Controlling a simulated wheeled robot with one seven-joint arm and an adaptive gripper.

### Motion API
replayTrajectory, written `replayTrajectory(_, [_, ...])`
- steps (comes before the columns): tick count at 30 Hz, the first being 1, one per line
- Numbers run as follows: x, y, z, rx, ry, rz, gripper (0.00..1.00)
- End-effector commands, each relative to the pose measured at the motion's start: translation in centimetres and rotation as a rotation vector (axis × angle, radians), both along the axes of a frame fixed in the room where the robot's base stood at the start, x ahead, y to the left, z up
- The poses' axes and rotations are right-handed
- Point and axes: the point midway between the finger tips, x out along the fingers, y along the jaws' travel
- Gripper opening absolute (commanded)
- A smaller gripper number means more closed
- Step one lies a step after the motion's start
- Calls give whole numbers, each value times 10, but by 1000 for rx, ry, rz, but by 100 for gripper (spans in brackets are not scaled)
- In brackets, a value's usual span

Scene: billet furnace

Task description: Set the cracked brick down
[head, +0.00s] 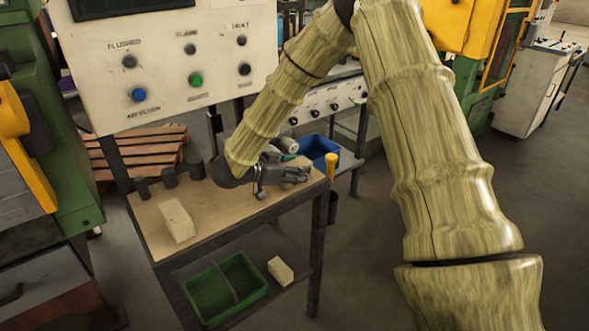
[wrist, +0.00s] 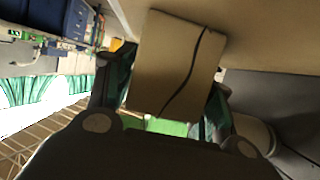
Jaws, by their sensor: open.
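The cracked brick (wrist: 172,65) is a pale beige block with a dark wavy crack down its face. In the wrist view it lies between the fingers of my gripper (wrist: 170,100), close to both. My gripper is open. In the head view my gripper (head: 296,173) is low over the right end of the wooden-topped table (head: 238,207). I cannot make out the cracked brick there. Another pale brick (head: 177,220) lies on the left part of the table, with no crack visible. A further pale brick (head: 281,271) is on the lower shelf.
A green divided bin (head: 224,287) sits on the lower shelf. Several dark cylinders (head: 169,178) stand along the table's back edge. A blue bin (head: 318,150) and a yellow-handled item (head: 332,166) are beyond the right end. A control panel (head: 165,62) rises behind. The table's middle front is clear.

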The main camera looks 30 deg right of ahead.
Motion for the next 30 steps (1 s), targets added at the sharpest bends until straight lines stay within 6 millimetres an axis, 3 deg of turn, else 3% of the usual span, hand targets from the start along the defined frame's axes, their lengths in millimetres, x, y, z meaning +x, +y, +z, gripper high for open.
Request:
replayTrajectory(4, [0, 0, 3, 0, -1, 0, 53])
replayTrajectory(8, [-1, 12, 7, -1, -1, 2, 53])
replayTrajectory(21, [-7, 84, 37, -2, -1, 2, 53])
replayTrajectory(30, [-9, 109, 47, 0, 0, 0, 53])
